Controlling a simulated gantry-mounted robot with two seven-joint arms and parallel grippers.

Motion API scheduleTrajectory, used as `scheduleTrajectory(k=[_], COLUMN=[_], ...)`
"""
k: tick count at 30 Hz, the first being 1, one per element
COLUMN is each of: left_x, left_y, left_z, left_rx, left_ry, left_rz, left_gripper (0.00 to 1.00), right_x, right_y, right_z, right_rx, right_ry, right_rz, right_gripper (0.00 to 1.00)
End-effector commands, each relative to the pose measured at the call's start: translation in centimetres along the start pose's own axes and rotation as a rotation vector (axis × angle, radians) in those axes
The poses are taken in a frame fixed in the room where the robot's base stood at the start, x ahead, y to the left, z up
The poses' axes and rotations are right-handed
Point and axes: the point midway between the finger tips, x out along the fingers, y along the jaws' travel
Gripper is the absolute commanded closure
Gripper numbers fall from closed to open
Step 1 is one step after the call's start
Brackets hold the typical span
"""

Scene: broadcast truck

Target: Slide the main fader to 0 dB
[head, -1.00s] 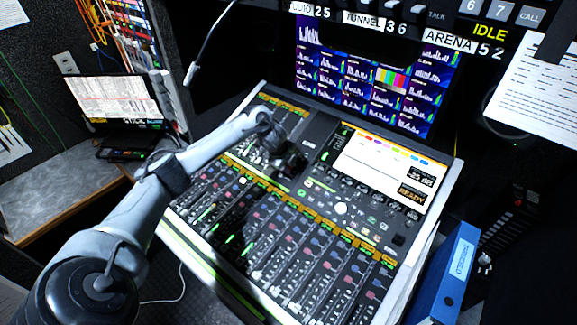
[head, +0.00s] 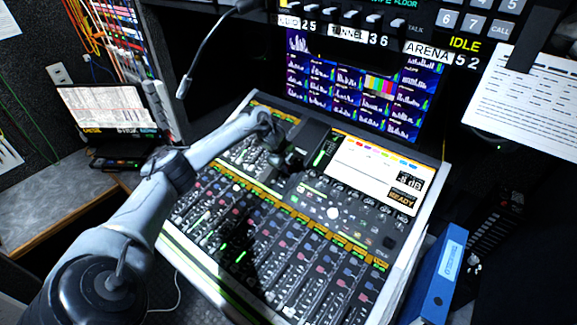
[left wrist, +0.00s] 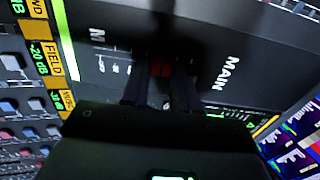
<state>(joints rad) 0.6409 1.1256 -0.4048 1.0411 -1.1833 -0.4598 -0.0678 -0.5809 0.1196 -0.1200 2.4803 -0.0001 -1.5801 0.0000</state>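The main fader's red cap (left wrist: 161,69) shows in the left wrist view, on a dark panel lettered MAIN (left wrist: 226,73). My left gripper (left wrist: 161,88) has its two dark fingers close on either side of the cap, shut on it; the exact contact is in shadow. In the head view the left gripper (head: 290,160) is over the upper middle of the mixing console (head: 190,250), and the arm and shadow hide the fader there. The console's readout (head: 409,180) appears to show -8 dB, with READY below. My right gripper is not in view.
Several channel faders and knobs lie near the gripper. A microphone on a gooseneck (head: 185,85) hangs above the console's far left. Monitors (head: 360,90) stand behind it, a laptop (head: 108,110) at the left, and a blue binder (head: 440,275) at the right.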

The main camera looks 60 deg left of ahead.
Motion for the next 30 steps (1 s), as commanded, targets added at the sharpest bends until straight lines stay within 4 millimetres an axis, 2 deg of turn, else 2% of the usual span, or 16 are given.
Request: scheduleTrajectory(k=[1,4,13,17,30], left_x=[0.0,0.0,-0.1,-0.9,-7.9], left_y=[0.0,0.0,0.0,-0.1,-0.1], left_z=[0.0,0.0,0.0,0.0,0.1], left_rx=[0.0,0.0,0.0,0.0,0.003], left_ry=[0.0,0.0,0.0,0.0,-0.003], left_rz=[0.0,0.0,0.0,-0.001,-0.001], left_gripper=[0.62,0.49,0.49,0.49,0.49], right_x=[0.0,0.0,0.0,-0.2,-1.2], right_y=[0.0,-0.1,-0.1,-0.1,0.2], right_z=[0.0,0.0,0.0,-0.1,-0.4], right_rx=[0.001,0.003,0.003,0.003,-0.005], right_ry=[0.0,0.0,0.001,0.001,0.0], right_rz=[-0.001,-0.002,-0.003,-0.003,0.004], right_gripper=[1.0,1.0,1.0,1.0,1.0])
